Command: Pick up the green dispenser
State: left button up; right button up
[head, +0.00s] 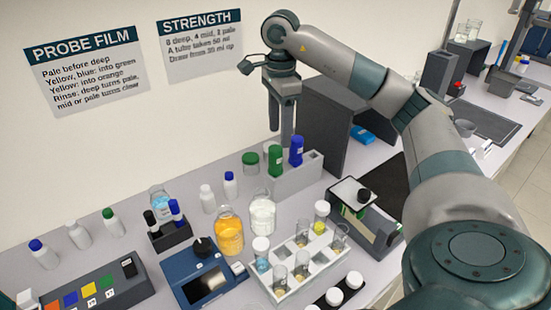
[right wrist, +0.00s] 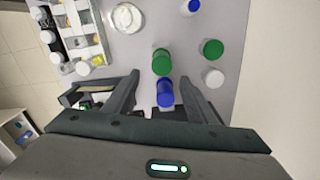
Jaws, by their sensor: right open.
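The green dispenser (head: 275,160) stands upright in a light grey holder (head: 300,177), beside a blue dispenser (head: 296,151). In the right wrist view the green dispenser (right wrist: 162,62) shows just beyond the blue dispenser (right wrist: 165,94). My right gripper (head: 280,136) points down above and behind the holder. Its jaws are open and empty, and in the right wrist view its fingers (right wrist: 160,97) lie to either side of the blue dispenser's place in the picture. Whether they reach down to its height I cannot tell. My left gripper is not in view.
A green-lidded jar (head: 250,162) stands left of the holder. A dark grey box-like stand (head: 335,120) rises at its right. Bottles with orange (head: 229,235) and white (head: 263,215) contents and a white tube rack (head: 310,265) stand in front.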

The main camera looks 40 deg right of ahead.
aim_at(276, 148)
jog(key=shift+f, duration=1.5)
jog(key=shift+w+a+f+p, duration=0.1)
jog(key=shift+a+f+p, duration=0.2)
jog(key=shift+f+p, duration=0.55)
notch_tip(276, 148, down, 2)
jog(key=shift+w+a+f+p, duration=0.1)
jog(key=shift+p, duration=0.25)
jog(key=shift+f, duration=0.65)
jog(key=c, duration=1)
